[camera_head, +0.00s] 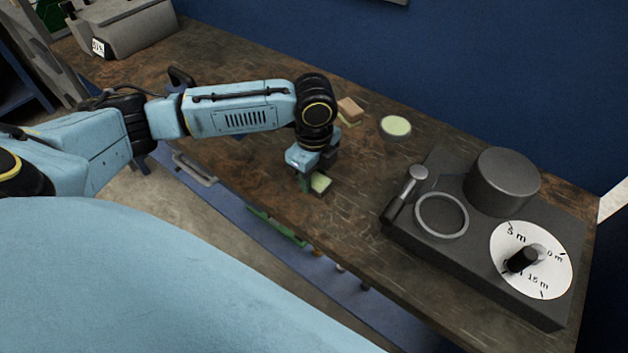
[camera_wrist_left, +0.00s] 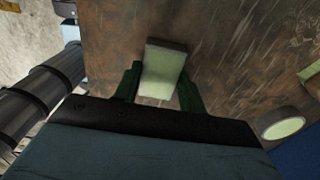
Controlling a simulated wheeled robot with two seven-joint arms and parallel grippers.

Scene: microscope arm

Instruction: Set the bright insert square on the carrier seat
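A block with a pale green top (camera_head: 321,183) is at my left gripper (camera_head: 313,182), low over the front part of the bench. In the left wrist view the pale green block (camera_wrist_left: 160,72) lies between the two green fingers of the left gripper (camera_wrist_left: 160,88). I cannot tell whether the fingers press on it or only stand around it. I cannot tell which piece is the carrier seat. My right gripper is not in view.
A dark instrument base (camera_head: 480,262) with a metal ring (camera_head: 441,215), a cylinder (camera_head: 503,180) and a marked dial (camera_head: 545,275) fills the right of the bench. A tan block (camera_head: 350,109) lies behind my left gripper. Bare bench (camera_head: 350,220) lies between gripper and instrument.

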